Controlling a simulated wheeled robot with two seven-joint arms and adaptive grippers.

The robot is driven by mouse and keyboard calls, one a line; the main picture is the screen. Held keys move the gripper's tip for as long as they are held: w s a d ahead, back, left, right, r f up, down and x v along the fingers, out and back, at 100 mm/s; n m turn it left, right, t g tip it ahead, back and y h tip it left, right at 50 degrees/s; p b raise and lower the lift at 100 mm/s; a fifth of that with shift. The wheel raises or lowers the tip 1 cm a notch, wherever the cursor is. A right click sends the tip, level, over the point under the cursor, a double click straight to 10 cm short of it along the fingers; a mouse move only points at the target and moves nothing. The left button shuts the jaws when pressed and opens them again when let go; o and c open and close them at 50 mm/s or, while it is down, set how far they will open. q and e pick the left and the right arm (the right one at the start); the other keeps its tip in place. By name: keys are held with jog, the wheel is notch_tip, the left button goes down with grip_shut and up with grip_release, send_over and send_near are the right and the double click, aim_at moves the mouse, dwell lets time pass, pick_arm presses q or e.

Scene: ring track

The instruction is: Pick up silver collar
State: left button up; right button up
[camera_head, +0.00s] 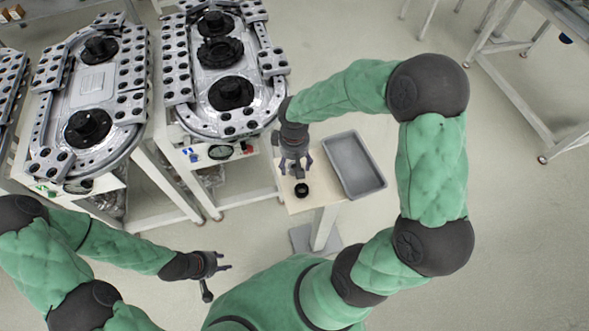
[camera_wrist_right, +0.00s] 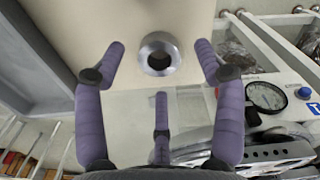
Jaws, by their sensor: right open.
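The silver collar (camera_wrist_right: 158,54) is a short round ring with a dark hole, lying on a small pale table in the right wrist view. In the head view it looks dark (camera_head: 301,190) and sits near the table's front, left of a grey tray. My right gripper (camera_head: 296,166) is above the table just behind the collar, its fingers spread and empty. In the right wrist view the collar shows between and beyond the fingertips (camera_wrist_right: 159,72), with no contact visible. My left gripper (camera_head: 217,272) is open and empty at the lower left, away from the table.
The grey tray (camera_head: 353,165) stands on the small table (camera_head: 325,191), right of the collar. Behind and left is a bench with a metal ring track (camera_head: 203,68), and a gauge (camera_wrist_right: 267,96) is at its front. Floor is clear to the right.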

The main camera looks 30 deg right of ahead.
jog(key=shift+f, duration=0.9)
jog(key=shift+r, duration=0.1)
jog(key=c, duration=1.4)
jog(key=shift+o, duration=0.2)
